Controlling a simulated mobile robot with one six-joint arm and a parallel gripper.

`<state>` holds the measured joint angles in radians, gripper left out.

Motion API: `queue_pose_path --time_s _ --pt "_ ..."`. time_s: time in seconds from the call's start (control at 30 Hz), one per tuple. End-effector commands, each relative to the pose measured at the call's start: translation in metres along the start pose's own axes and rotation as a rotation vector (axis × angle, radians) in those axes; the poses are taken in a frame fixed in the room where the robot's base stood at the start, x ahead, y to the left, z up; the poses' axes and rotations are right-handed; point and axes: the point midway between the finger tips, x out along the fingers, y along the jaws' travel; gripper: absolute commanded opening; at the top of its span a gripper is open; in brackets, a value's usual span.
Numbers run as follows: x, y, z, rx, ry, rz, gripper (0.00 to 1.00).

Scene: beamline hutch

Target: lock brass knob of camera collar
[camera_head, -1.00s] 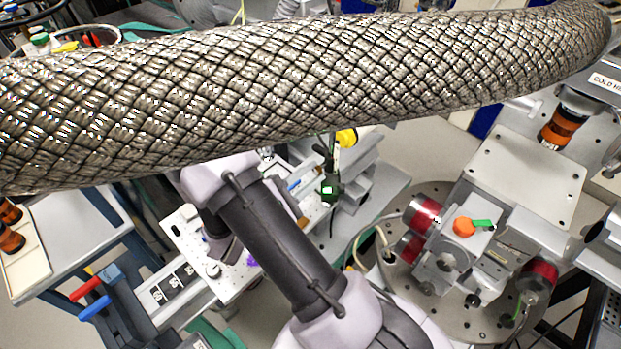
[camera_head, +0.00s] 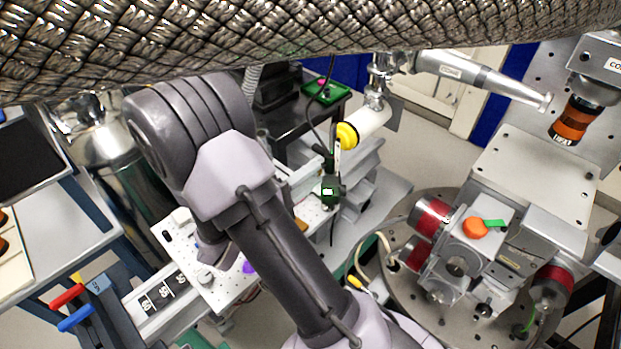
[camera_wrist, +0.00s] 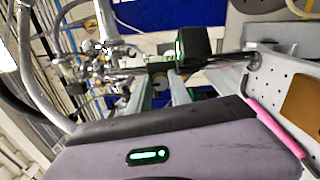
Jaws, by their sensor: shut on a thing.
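I cannot pick out the brass knob or the camera collar with certainty in either view. A white cylinder with a yellow end (camera_head: 350,133) stands at the centre of the head view, and a small dark box with a lit green display (camera_head: 330,191) sits below it. A black box with a green light (camera_wrist: 190,46) shows in the wrist view, with thin dark rods running right from it. My gripper's fingers show in neither view. In the head view my arm hides its own end. A grey-purple housing of mine with a green light fills the bottom of the wrist view.
A thick braided hose (camera_head: 250,35) crosses the top of the head view. A perforated white plate (camera_head: 222,285) lies beside my arm. A round stage (camera_head: 400,290) with red-ended motors is right. An orange-banded cylinder (camera_head: 573,118) hangs upper right. A pink rod (camera_wrist: 277,128) is in the wrist view.

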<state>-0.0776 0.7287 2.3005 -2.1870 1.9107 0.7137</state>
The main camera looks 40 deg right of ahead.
Motion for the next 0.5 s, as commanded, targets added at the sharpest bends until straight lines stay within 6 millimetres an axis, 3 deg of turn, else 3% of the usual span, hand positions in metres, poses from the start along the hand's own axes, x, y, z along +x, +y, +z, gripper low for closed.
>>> queue_pose_path --time_s 0.47,0.5 --pt "0.0 0.0005 -0.0001 0.013 0.0 0.0 0.0" --pt "0.0 0.0005 -0.0001 0.013 0.0 0.0 0.28"
